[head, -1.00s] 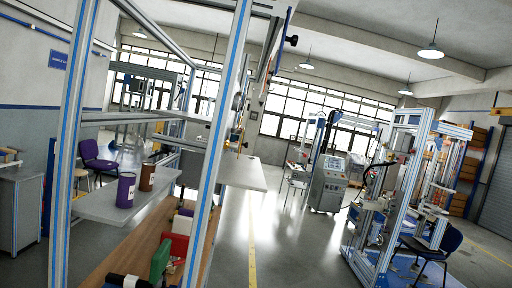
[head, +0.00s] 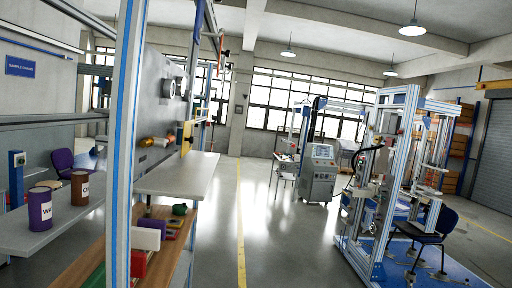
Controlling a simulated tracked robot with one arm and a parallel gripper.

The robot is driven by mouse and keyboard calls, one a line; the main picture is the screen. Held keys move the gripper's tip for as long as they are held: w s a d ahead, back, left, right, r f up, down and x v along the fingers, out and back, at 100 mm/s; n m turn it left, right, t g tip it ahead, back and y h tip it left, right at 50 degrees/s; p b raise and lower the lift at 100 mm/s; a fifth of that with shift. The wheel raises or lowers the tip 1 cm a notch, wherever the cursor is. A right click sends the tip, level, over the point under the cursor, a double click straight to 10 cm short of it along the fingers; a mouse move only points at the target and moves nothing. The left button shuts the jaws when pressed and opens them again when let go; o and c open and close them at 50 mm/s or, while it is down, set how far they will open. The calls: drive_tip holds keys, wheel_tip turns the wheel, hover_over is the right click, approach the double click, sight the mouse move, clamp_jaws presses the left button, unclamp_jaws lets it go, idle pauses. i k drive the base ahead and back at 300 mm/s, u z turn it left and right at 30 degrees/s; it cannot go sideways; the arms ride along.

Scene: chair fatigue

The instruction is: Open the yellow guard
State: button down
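A small yellow plate (head: 187,136), perhaps the yellow guard, stands at the right edge of a grey upright panel (head: 158,95) on the aluminium-frame bench at left. I cannot tell from here whether it is open or shut. Round dial-like fittings (head: 170,88) sit on the panel above it. An orange cylindrical part (head: 161,142) is on the panel to its left. My gripper is not in view.
The bench frame post (head: 125,140) stands close at left. A grey shelf (head: 180,175) juts right; purple (head: 40,209) and brown (head: 80,188) cans stand on another. Floor with a yellow line (head: 240,225) is clear. A chair-testing rig (head: 385,180) stands at right.

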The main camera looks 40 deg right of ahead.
sight(188, 130)
drive_tip(key=z, duration=0.7)
drive_tip(key=i, duration=1.7)
drive_tip(key=z, duration=0.8)
